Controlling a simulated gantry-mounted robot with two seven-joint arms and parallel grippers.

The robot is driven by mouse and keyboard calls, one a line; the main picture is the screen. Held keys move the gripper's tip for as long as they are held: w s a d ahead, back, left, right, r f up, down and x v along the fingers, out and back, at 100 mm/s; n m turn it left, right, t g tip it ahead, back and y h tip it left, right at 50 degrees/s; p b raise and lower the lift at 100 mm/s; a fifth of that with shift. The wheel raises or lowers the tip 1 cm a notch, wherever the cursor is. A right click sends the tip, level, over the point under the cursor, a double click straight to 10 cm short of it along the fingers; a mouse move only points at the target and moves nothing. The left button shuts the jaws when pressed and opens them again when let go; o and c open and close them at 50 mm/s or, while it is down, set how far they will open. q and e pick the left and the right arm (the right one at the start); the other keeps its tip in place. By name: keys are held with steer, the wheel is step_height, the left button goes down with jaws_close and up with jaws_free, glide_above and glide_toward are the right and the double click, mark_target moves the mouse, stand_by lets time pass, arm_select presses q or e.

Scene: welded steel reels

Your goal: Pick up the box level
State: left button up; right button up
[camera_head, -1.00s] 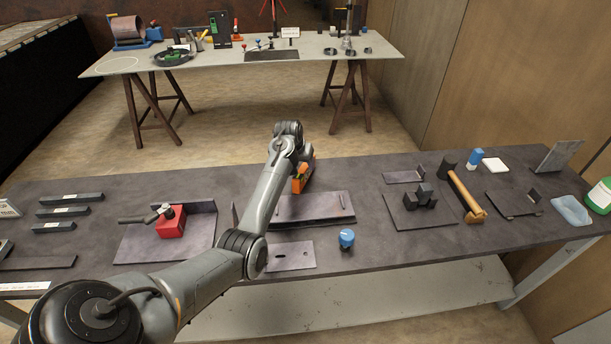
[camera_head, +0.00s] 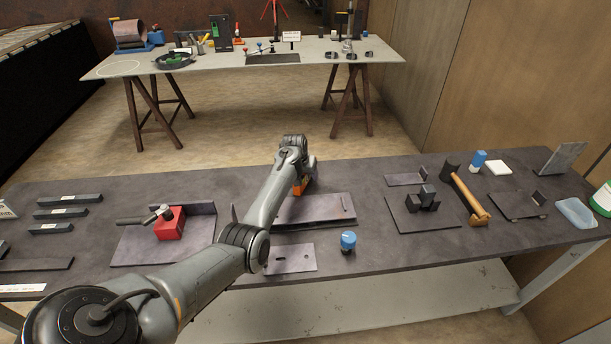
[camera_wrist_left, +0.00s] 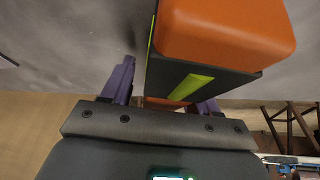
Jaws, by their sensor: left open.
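The box level, orange and dark with a yellow-green stripe, is mostly hidden behind my left arm in the head view, where an orange part (camera_head: 301,187) shows at the back edge of a steel plate. In the left wrist view its orange end (camera_wrist_left: 226,35) and dark striped body fill the upper right, close to my fingers. My left gripper (camera_wrist_left: 163,90) is open, with its purple fingers apart and the level's lower part between or just beyond them; contact cannot be told. In the head view the fingertips are hidden by the arm. My right gripper is not in view.
A red block (camera_head: 170,223) with a handle stands on a plate at left. A blue-capped item (camera_head: 348,241) stands in front of the steel plate (camera_head: 315,209). A wooden-handled hammer (camera_head: 470,198) lies at right. The bench between plate and right-hand parts is clear.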

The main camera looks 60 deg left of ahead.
arm_select(q)
steer(key=c, duration=1.1)
jaws_close()
steer(key=shift+r, duration=0.2)
